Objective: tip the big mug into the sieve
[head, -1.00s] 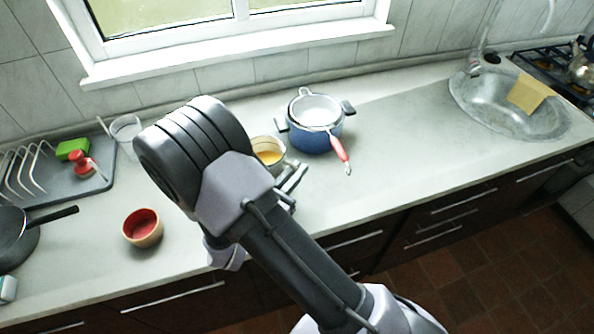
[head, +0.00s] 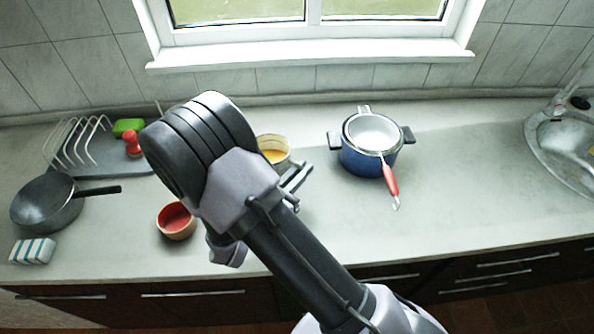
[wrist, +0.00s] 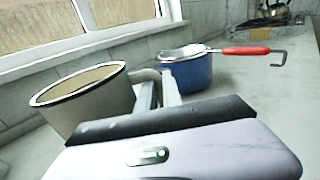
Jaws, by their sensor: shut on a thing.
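The big mug (head: 286,161), pale with a dark rim and orange-yellow contents, is at the far side of my gripper (head: 297,178). It also shows large at the left in the wrist view (wrist: 95,106), roughly upright. My gripper is shut on its handle (wrist: 148,74). The arm hides part of the mug in the head view, and I cannot tell its height above the counter. The sieve (head: 374,131) lies across the blue pot (head: 362,163), its red handle (head: 390,181) pointing towards the front. The mug is left of the pot, apart from it.
A red-lined bowl (head: 175,221) stands left of my arm. A dark pan (head: 46,205), a striped sponge (head: 33,251) and a rack tray (head: 95,160) are farther left. The sink (head: 565,150) is at the right. The counter (head: 465,170) between pot and sink is clear.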

